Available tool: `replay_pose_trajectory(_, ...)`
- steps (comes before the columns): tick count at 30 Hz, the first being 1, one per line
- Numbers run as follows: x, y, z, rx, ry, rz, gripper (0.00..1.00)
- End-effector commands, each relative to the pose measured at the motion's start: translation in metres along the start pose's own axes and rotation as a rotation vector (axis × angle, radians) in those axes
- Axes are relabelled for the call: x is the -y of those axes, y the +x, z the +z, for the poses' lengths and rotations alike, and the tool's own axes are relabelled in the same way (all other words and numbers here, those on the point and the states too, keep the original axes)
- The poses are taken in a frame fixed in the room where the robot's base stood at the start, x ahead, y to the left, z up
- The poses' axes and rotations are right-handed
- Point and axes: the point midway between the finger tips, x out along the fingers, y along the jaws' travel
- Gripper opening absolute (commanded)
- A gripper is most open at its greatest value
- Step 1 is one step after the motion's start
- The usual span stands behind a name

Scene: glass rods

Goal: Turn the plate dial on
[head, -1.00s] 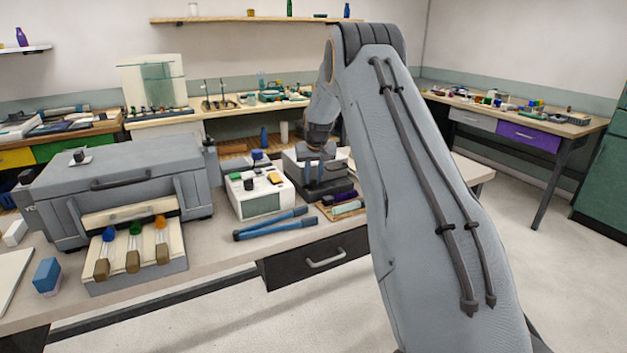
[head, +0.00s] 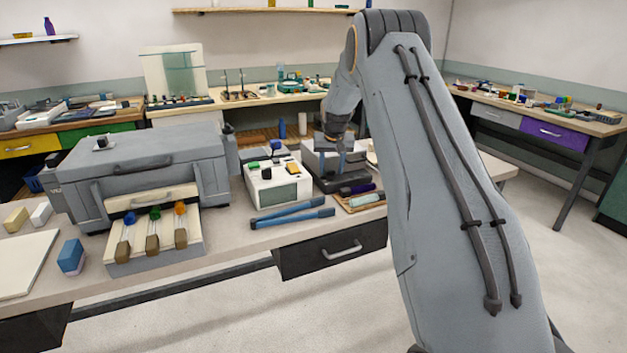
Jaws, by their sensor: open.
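A grey box-shaped unit with a dark base (head: 318,183), which looks like the plate, stands towards the right end of the near bench. My gripper (head: 332,163) points down at this unit, with its fingers in front of it and apart. I cannot tell whether they touch it. The plate's dial cannot be made out; the gripper or the small size may hide it. A white box (head: 280,196) with coloured knobs and a greenish panel stands just left of the gripper.
Blue tongs (head: 290,213) lie in front of the white box. A small tray (head: 345,206) with dark and pale rods is at the bench's front edge. A large grey furnace-like box (head: 150,170) and a rod rack (head: 125,266) fill the left. The floor ahead is clear.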

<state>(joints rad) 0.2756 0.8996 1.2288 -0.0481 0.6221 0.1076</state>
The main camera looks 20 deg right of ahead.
Motion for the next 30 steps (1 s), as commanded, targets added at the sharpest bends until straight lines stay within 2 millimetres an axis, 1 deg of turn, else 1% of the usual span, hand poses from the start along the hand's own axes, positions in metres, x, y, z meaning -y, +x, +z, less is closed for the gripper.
replay_pose_trajectory(5, -0.002, -0.001, 0.001, 0.003, -0.059, -0.025, 0.42)
replay_pose_trajectory(20, -0.005, -0.001, -0.001, 0.001, -0.345, -0.143, 0.42)
replay_pose_trajectory(26, -0.009, -0.028, -0.002, -0.002, -0.356, -0.147, 0.42)
replay_pose_trajectory(30, -0.012, -0.052, -0.003, -0.003, -0.356, -0.146, 0.42)
